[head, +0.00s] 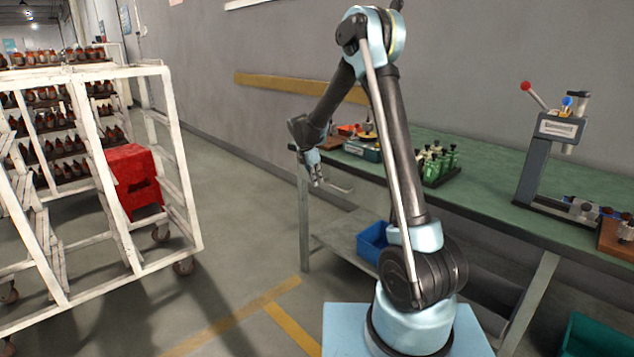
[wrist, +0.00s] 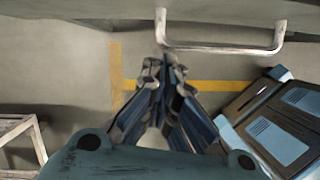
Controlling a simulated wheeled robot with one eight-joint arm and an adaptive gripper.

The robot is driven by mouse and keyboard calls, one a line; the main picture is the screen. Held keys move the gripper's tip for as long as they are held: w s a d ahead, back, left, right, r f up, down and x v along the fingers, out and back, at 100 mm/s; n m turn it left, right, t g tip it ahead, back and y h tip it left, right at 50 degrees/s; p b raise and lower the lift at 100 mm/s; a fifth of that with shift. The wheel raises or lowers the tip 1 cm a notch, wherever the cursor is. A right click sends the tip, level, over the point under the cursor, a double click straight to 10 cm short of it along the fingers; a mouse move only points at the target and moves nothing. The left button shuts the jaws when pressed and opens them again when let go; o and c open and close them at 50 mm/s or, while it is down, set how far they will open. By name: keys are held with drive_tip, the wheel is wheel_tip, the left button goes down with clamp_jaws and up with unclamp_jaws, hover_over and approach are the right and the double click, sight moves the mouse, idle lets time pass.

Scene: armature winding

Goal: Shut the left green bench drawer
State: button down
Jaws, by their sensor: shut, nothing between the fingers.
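My gripper (head: 315,178) is at the left end of the green-topped bench (head: 478,195), near the height of its top. In the wrist view my gripper (wrist: 166,72) is shut and empty. A pale bar handle (wrist: 225,49) crosses the top of that view, fixed to a grey-green panel (wrist: 215,10), apparently the drawer front. The fingertips are close to the handle's left post; I cannot tell whether they touch it. In the head view a thin bar (head: 338,188) shows beside the gripper. The drawer body is hidden, so how far out it stands cannot be told.
A blue bin (head: 372,242) sits on the bench's lower shelf. Green parts (head: 437,163) and a press (head: 548,150) stand on the bench. The floor between trolley and bench is clear.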

drive_tip(key=s+a+f+v, duration=0.1)
drive_tip(key=s+a+v, duration=0.1)
drive_tip(key=v, duration=1)
drive_tip(key=s+d+r+m+y, duration=0.1)
drive_tip(key=s+d+r+m, duration=0.2)
drive_tip(key=s+d+m, duration=0.5)
drive_tip(key=s+d+r+m, duration=0.3)
drive_tip(key=s+d+m, duration=0.1)
drive_tip(key=s+d, duration=0.8)
drive_tip(key=s+d+f+m, duration=0.3)
drive_tip(key=s+f+m, duration=0.1)
drive_tip(key=s, duration=0.3)
drive_tip(key=s+d+f+m+y, duration=0.1)
drive_tip(key=s+d+f+m, duration=0.2)
drive_tip(key=s, duration=0.5)
drive_tip(key=s+d+f+m, duration=0.2)
drive_tip(key=s+f+m, duration=0.3)
drive_tip(key=s, duration=0.2)
drive_tip(key=shift+s+d+f+m+y, duration=0.3)
drive_tip(key=shift+s+d+y, duration=0.1)
